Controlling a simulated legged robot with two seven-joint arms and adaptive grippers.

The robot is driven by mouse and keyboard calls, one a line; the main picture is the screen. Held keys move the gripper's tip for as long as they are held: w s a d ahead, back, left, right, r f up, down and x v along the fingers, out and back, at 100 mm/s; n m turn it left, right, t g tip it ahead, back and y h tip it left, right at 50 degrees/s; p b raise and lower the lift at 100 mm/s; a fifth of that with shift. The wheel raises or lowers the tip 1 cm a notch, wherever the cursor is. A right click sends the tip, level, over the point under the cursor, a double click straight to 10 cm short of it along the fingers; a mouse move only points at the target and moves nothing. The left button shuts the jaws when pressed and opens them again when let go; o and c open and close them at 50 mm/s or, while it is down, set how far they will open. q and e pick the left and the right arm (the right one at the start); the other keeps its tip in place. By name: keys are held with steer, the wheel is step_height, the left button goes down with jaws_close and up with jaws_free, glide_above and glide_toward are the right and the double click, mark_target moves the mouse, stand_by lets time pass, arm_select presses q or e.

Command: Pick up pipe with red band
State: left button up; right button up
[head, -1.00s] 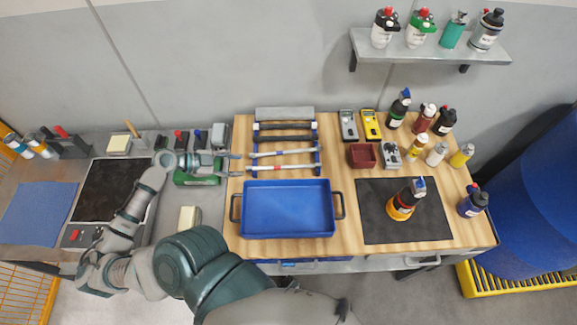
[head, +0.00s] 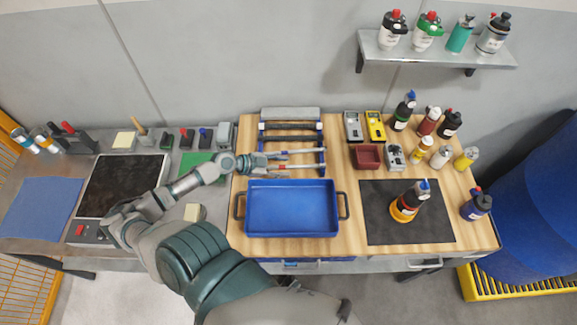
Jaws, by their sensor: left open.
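A rack (head: 322,145) with blue uprights on the wooden worktop holds several pipes lying across it, one below another. The lowest light pipe (head: 308,166) seems to carry a small reddish mark, but the band is too small to tell for sure. Another light pipe (head: 305,151) lies just above it. My left gripper (head: 284,163) is open at the left part of the lowest pipes and hides their left ends. I cannot tell whether its fingers are around a pipe or above it. My right gripper is not in view.
A blue tray (head: 292,235) with side handles stands just in front of the rack. A dark red box (head: 367,157) and meters (head: 375,126) are to its right. Several bottles stand further right.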

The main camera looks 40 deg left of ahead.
arm_select(q)
steer(key=shift+w+f, duration=0.15)
steer(key=shift+w, duration=0.1)
jaws_close()
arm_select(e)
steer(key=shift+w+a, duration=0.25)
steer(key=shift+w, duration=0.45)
arm_select(q)
steer(key=shift+d, duration=0.1)
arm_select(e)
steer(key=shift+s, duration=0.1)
